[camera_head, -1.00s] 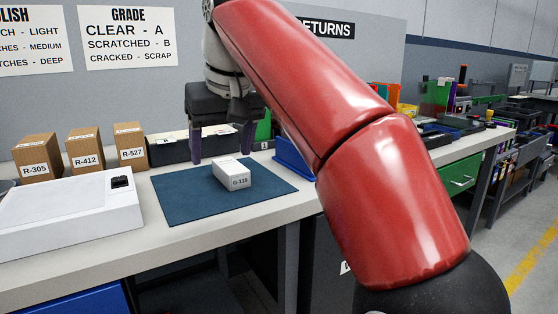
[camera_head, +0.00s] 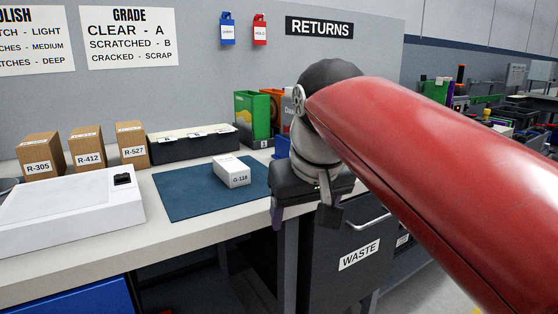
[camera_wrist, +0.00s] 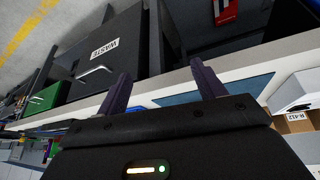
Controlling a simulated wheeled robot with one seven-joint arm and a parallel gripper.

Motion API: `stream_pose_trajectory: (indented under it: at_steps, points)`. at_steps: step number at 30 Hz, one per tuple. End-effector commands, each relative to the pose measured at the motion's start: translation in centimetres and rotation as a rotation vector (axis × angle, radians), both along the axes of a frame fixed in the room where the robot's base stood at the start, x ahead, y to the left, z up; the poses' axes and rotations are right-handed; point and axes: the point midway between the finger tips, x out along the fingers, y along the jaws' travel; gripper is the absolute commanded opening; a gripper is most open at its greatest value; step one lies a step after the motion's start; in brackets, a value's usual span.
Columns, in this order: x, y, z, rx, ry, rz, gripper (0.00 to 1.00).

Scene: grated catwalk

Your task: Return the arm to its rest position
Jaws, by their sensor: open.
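My red arm (camera_head: 420,170) reaches in from the lower right in the head view. My gripper (camera_head: 305,217) hangs at the bench's front edge, in front of the dark cabinet, to the right of the blue mat. Its fingers are apart with nothing between them; they also show in the wrist view (camera_wrist: 163,92). A small white box labelled G-118 (camera_head: 232,171) rests on the blue mat (camera_head: 185,195), apart from the gripper.
A white flat device (camera_head: 70,208) and several brown boxes (camera_head: 88,150) stand on the left. A black tray (camera_head: 195,144) and green bin (camera_head: 253,114) stand behind the mat. The WASTE cabinet (camera_head: 345,275) is below the arm. The bench edge (camera_head: 140,254) runs beneath.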

Motion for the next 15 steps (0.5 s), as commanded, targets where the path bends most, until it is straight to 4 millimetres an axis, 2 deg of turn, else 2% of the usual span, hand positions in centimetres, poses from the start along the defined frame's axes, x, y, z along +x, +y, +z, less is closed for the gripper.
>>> stream_pose_trajectory:
  at_steps: [1,6,12,15]
  points:
    - [-1.5,-1.9,-1.8,0.001,-0.004,-0.039,0.69]
    - [-5.9,-7.0,-8.7,0.021,-0.023,-0.154,0.69]
    - [-10.7,-10.5,-16.2,0.05,-0.038,-0.254,0.69]
    - [-12.0,-11.2,-18.5,0.06,-0.042,-0.281,0.69]
